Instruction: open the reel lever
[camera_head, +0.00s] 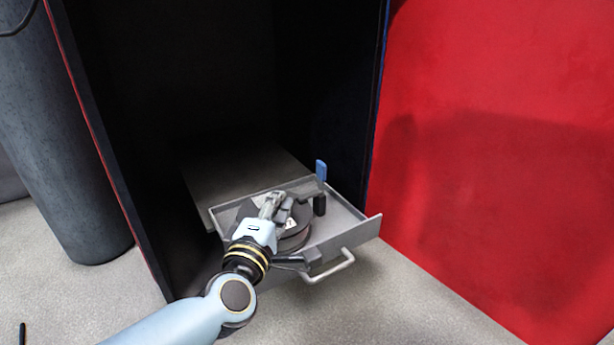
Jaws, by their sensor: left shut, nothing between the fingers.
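A dark round reel (296,241) lies in the pulled-out grey drawer (352,236), partly hidden by my left gripper. My left gripper (270,202) is over the reel, its fingers shut and empty; I cannot tell whether it touches the reel. A blue upright tab (321,170) with a dark knob (319,205) below it stands at the drawer's right side, apart from the gripper. I cannot tell for sure which part is the reel lever. My right gripper is not in view.
The drawer sits low in a dark, open-fronted cabinet (180,80). Its front carries a pale bar handle (331,268). A red panel (500,150) stands on the right and a grey cylinder (60,150) on the left. Grey floor (400,310) in front is clear.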

